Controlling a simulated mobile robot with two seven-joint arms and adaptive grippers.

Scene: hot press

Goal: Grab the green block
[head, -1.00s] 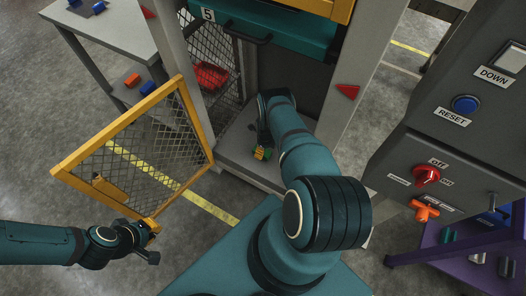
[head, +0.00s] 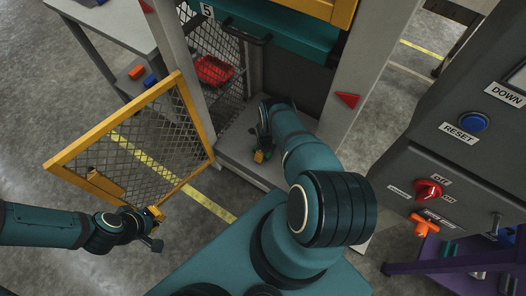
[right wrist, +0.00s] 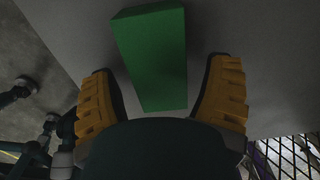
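The green block (right wrist: 154,60) lies on the grey press floor in the right wrist view. My right gripper (right wrist: 165,80) is open, with its two yellow-padded fingers on either side of the block's near end. A gap shows between the block and each finger. In the head view my right gripper (head: 261,152) is low inside the press opening, and it mostly hides the block there. My left gripper (head: 157,228) is beside the lower corner of the yellow mesh door; its fingers look spread and empty.
The yellow-framed mesh door (head: 180,85) stands open to the left. A grey control panel (head: 460,160) with a blue reset button (head: 473,122) and red knob (head: 428,190) stands at the right. Press posts flank the opening.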

